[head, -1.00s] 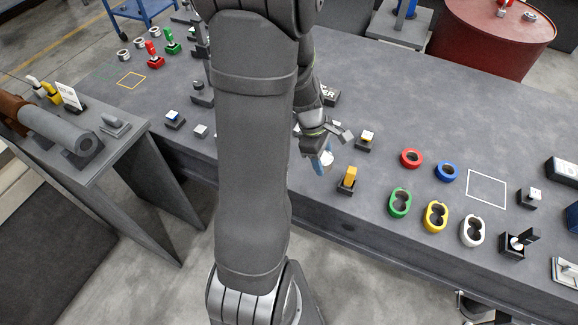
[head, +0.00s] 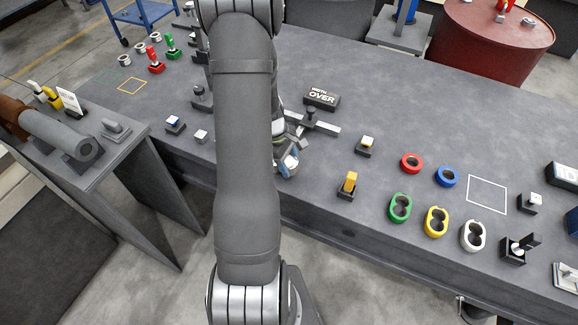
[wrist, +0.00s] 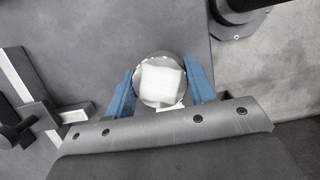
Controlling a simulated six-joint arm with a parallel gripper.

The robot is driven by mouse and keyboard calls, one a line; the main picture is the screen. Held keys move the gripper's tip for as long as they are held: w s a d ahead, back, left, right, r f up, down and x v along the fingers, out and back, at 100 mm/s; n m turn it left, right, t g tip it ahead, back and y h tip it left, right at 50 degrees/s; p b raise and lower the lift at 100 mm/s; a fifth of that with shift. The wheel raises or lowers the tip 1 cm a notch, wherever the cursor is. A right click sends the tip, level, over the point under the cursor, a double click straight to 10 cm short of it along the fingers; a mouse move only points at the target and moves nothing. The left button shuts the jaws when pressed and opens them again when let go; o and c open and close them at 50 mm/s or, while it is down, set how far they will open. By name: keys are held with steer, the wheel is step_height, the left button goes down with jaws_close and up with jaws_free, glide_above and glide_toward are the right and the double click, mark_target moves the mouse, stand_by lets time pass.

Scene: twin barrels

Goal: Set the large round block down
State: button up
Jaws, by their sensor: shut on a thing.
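My gripper (wrist: 160,88) is shut on a round block (wrist: 159,82) with a shiny rim and a pale square patch on its face. The two blue fingers grip it on opposite sides in the wrist view. In the head view my gripper (head: 286,166) is at the front edge of the grey table (head: 420,110), partly behind my arm, and only a little of the block shows there. I cannot tell whether the block touches the table.
A dark T-shaped fixture with a pale bar (head: 318,124) and a black "OVER" sign (head: 321,99) stand close beyond my gripper. A yellow-topped block (head: 349,182) stands to the right, then coloured rings. A white square outline (head: 487,194) on the table is empty.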

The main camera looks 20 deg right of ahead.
steer(key=shift+f, duration=1.1)
steer(key=shift+f, duration=0.15)
steer(key=o, duration=1.5)
steer(key=shift+o, duration=0.2)
steer(key=v, duration=1.2)
